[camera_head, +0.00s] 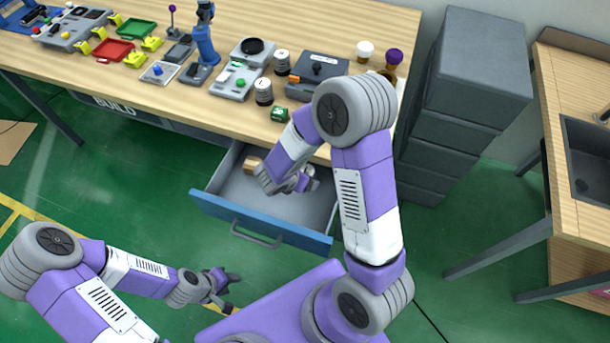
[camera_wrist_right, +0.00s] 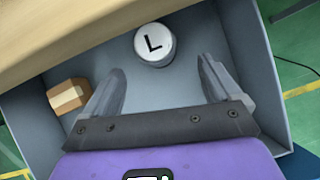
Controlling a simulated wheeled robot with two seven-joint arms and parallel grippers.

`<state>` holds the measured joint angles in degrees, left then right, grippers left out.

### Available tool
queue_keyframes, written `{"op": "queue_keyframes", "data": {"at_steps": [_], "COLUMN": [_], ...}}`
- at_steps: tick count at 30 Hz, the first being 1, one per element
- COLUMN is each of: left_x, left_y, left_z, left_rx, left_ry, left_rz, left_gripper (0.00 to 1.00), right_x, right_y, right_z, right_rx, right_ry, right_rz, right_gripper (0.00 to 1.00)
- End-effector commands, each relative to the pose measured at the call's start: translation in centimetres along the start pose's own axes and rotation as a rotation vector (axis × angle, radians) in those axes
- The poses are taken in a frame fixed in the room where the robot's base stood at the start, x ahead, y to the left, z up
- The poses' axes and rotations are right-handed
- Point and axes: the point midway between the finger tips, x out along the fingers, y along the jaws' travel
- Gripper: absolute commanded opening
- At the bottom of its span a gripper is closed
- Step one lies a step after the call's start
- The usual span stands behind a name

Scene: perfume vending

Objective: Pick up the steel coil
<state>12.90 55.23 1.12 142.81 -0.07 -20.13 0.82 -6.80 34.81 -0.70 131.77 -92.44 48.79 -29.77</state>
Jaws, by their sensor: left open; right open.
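A short round can-like piece with a white top marked "L" (camera_wrist_right: 153,44) stands upright in the open drawer in the right wrist view. It may be the steel coil, but I cannot tell for certain. My right gripper (camera_wrist_right: 160,75) is open and empty, with the piece beyond its fingertips and roughly between their lines. My left gripper (camera_head: 231,292) is open and empty, low in front of the drawer, away from everything.
The grey drawer with a blue front (camera_head: 258,226) is pulled out under the wooden table. A small wooden block (camera_wrist_right: 67,95) lies left of my right fingers; drawer walls surround them. Two similar banded cylinders (camera_head: 263,92) (camera_head: 282,62) stand on the table. A grey cabinet (camera_head: 466,90) stands at right.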

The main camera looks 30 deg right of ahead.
Motion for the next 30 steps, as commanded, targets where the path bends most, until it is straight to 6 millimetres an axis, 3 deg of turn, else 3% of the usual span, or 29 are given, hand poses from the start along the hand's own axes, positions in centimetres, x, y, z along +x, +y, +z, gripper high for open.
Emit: {"op": "queue_keyframes", "data": {"at_steps": [11,18,26,30], "left_x": [1.3,2.6,2.5,2.5], "left_y": [-0.5,-0.9,-0.9,-0.9], "left_z": [-0.1,-0.2,-0.2,-0.2], "left_rx": [0.000,0.000,0.000,0.000], "left_ry": [0.002,0.002,0.002,0.002], "left_rz": [0.000,0.000,0.000,0.000], "left_gripper": [0.43,0.43,0.43,0.43], "right_x": [3.7,7.3,7.5,7.5], "right_y": [0.1,0.2,0.3,0.3], "right_z": [-0.1,-0.3,-0.1,-0.1], "right_rx": [0.002,0.002,0.001,0.001], "right_ry": [0.001,0.002,0.001,0.001], "right_rz": [-0.002,-0.003,0.000,0.000], "right_gripper": [0.91,0.91,0.91,0.69]}}
